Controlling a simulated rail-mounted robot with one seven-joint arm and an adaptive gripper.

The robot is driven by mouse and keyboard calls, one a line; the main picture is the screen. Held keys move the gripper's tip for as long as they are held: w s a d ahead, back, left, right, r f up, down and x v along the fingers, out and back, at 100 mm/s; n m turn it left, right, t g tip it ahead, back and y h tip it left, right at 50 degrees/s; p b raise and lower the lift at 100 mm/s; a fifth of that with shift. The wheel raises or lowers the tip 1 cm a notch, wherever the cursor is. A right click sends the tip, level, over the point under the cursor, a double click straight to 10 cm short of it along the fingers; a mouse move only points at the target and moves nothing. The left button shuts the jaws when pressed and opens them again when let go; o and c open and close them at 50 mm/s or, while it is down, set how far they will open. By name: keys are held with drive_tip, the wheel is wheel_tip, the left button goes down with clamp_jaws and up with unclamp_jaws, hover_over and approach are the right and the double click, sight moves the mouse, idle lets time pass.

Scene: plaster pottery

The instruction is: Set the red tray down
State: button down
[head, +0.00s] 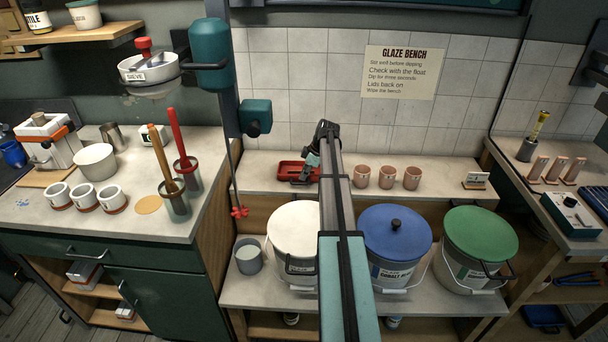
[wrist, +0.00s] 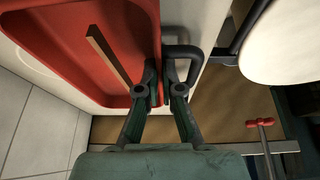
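The red tray (head: 291,168) is at the left end of the back ledge. In the wrist view the red tray (wrist: 60,35) fills the upper left, with a thin tan strip (wrist: 108,55) inside it. A dark looped handle (wrist: 184,52) sits at its near-right edge. My gripper (head: 306,174) is at the tray's right side. In the wrist view my gripper (wrist: 162,80) has its two fingers close together at the tray's edge by the handle, shut on it. The tray appears level; whether its underside touches the ledge is hidden.
Several pink cups (head: 387,177) stand on the ledge to the right. Below are white (head: 294,230), blue (head: 394,232) and green (head: 481,234) lidded buckets. A thin rod with a red knob (head: 239,212) hangs left of the tray. The ledge's right half has bare room.

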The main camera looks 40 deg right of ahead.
drive_tip(key=c, duration=1.3)
unclamp_jaws()
drive_tip(key=shift+f, duration=0.1)
drive_tip(key=b+v, duration=0.2)
drive_tip(key=v, duration=1)
drive_tip(key=shift+a, duration=0.1)
